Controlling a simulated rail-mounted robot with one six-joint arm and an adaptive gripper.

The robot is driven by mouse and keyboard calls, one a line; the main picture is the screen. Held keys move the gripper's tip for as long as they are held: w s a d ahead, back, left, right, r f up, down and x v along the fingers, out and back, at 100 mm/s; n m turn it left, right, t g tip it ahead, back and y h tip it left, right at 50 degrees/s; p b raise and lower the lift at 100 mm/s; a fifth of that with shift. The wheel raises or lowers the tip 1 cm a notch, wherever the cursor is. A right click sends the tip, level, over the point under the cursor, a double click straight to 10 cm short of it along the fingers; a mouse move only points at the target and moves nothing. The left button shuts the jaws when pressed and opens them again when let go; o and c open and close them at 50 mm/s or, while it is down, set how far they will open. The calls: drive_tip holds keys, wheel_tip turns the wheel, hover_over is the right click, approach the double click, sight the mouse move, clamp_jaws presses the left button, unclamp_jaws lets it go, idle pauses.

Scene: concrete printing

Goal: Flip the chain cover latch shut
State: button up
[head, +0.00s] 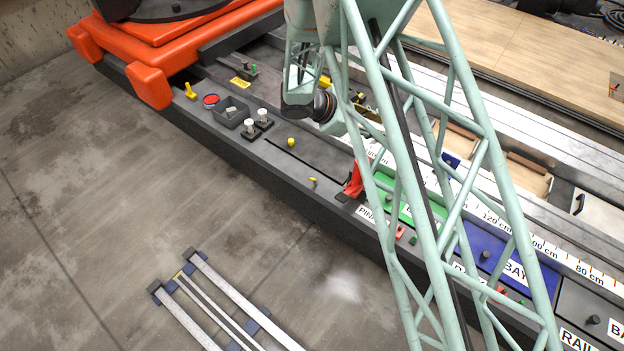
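A dark flat cover panel (325,152) lies on the rail bed, with a slot along its near edge. A small yellow round knob (291,142) stands at its left part. A small yellow peg (313,181) stands upright near the bed's front edge. A yellow tilted lever (190,91) stands farther left, beside the orange carriage. I cannot tell which of these is the chain cover latch. My arm's wrist hangs over the bed behind the cover panel. My gripper's fingers cannot be made out; the wrist and the green lattice arm hide that area.
Rails lie on the open floor (110,200) in front.

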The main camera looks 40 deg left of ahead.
drive_tip(key=s+a+f+n+t+y, duration=0.2)
drive_tip(key=s+a+f+n, duration=0.45)
drive_tip(key=a+f, duration=0.7)
drive_tip(key=n+t+y, duration=0.2)
drive_tip(key=n+y, duration=0.2)
drive_tip(key=n, duration=0.1)
approach(312, 178)
drive_tip(key=v, duration=0.4)
drive_tip(key=shift+d+m, duration=0.2)
drive_tip(key=shift+m, duration=0.05)
drive_tip(key=shift+w, duration=0.15)
drive_tip(key=shift+b+x, duration=1.3)
drive_tip(key=shift+x, duration=5.4)
drive_tip(key=shift+a+f, duration=0.1)
drive_tip(key=shift+c, duration=0.8)
clamp_jaws()
